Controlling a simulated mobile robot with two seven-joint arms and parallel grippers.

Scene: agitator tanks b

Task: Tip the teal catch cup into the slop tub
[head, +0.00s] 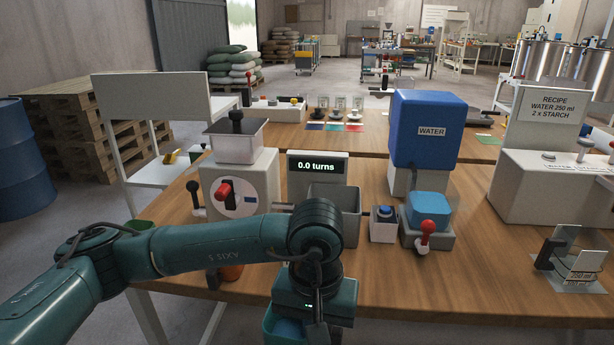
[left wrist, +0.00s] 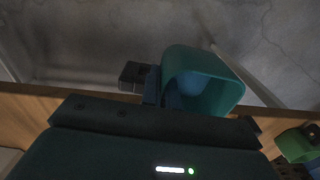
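The teal catch cup (head: 268,326) is at the bottom edge of the head view, in front of the table's near edge and partly cut off. The left wrist view shows the cup (left wrist: 213,99) with its mouth visible and something blue inside. My left gripper (left wrist: 155,84) is at the cup's side and appears shut on it; the fingertips are partly hidden. In the head view, my left gripper (head: 300,318) hangs below the wrist. My right gripper is not in view.
A mill with a hopper (head: 236,141), a grey open bin (head: 345,205), a blue button box (head: 384,224) and a blue-topped box with a red lever (head: 428,215) stand on the wooden table (head: 465,285). A blue water tank (head: 427,128) is behind. Floor is open before the table.

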